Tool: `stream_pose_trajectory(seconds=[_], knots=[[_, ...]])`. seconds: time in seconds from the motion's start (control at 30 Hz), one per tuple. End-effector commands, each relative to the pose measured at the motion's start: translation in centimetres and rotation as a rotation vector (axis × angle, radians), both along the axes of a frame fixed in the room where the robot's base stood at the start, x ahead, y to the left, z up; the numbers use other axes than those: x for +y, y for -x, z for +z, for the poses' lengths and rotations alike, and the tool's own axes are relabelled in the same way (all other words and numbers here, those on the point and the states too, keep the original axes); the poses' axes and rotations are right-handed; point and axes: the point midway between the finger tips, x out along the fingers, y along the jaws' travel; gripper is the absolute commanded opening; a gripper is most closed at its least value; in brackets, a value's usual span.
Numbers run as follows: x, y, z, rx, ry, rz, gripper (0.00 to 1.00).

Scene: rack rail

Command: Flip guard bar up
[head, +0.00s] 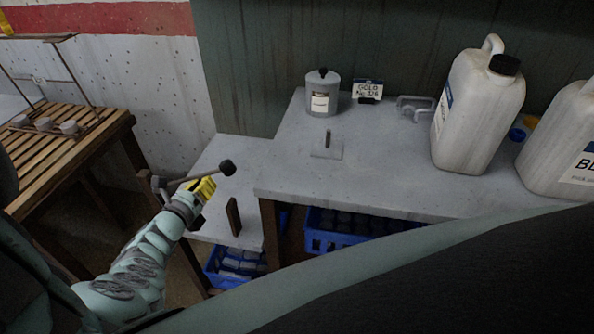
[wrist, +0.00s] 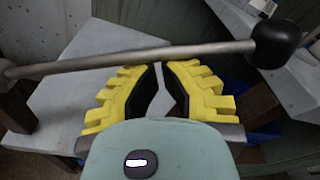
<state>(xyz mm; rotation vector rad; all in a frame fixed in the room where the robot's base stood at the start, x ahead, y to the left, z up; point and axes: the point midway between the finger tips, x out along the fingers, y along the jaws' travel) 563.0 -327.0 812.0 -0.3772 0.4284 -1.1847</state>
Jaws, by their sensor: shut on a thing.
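The guard bar (wrist: 135,60) is a grey metal rod with a black ball knob at its right end. In the wrist view it runs across the fingertips, rising slightly to the right. In the head view the bar (head: 181,182) extends from a post at the left, tilted slightly up toward its knob. My gripper (wrist: 165,66) has yellow ridged fingers, drawn together at the tips and shut on the bar between its left end and the knob. In the head view my gripper (head: 203,187) is partly hidden by my arm. The exact finger contact is hard to see.
A low grey shelf (head: 226,155) lies behind the bar, with a small upright brown post (head: 233,217) nearby. The grey counter (head: 290,170) holds a lidded canister (head: 322,93) and large white jugs (head: 478,110). Blue crates (head: 345,225) sit below. A slatted bench (head: 55,150) stands left.

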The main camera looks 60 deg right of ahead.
Motion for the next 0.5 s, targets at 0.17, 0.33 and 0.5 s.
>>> stream_pose_trajectory(seconds=[0.17,0.33,0.5], knots=[[0.2,-0.5,0.9,0.035,0.018,0.006,0.00],[0.4,-0.7,1.3,0.065,0.030,0.007,0.00],[0.4,-0.9,1.9,0.101,0.047,0.004,0.00]])
